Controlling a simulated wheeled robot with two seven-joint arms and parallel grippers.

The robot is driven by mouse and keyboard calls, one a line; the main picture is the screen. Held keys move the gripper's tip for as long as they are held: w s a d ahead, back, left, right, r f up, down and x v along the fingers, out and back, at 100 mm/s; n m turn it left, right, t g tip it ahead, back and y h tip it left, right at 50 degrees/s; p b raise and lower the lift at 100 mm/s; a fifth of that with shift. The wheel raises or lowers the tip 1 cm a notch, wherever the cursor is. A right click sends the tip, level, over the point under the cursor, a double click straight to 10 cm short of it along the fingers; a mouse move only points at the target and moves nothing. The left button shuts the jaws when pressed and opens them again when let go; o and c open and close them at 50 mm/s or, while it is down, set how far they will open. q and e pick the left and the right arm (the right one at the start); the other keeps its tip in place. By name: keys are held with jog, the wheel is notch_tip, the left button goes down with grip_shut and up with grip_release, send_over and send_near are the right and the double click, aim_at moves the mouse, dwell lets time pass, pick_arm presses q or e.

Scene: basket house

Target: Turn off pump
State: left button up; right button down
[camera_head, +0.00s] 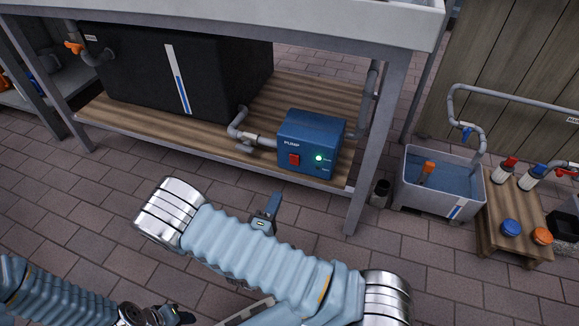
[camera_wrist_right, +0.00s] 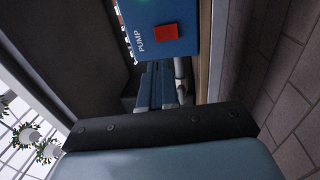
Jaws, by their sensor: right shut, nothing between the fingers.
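The pump (camera_head: 311,140) is a blue box on the wooden lower shelf of the bench. Its front carries a red switch (camera_head: 294,160) and a lit green lamp (camera_head: 319,158). In the right wrist view the pump (camera_wrist_right: 180,12) and its red switch (camera_wrist_right: 166,33) show at the top, turned sideways. My right gripper (camera_head: 273,203) is shut and empty, in front of and below the pump, apart from it. Its fingers (camera_wrist_right: 157,85) also show in the right wrist view, below the switch. Part of my left gripper (camera_head: 178,316) shows at the bottom edge; its fingers are unclear.
A black tank (camera_head: 140,75) stands left of the pump, joined to it by a grey pipe (camera_head: 240,128). A bench leg (camera_head: 372,150) rises right of the pump. A water tub (camera_head: 440,200) and a small wooden stand (camera_head: 490,232) are at right. The paved floor before the shelf is clear.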

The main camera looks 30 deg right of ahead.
aim_at(294, 158)
jog(key=b+x, duration=0.1)
jog(key=x, duration=1.1)
pick_arm(q)
jog(key=shift+f, duration=0.55)
pick_arm(e)
jog(key=shift+w+d+r, duration=0.1)
jog(key=shift+w+d, duration=0.1)
jog(key=shift+d, duration=0.05)
pick_arm(q)
jog(key=shift+r, duration=0.1)
pick_arm(e)
jog(key=shift+w+d+r, duration=0.15)
jog(key=shift+w+d, duration=0.05)
pick_arm(q)
jog(key=shift+a, duration=0.1)
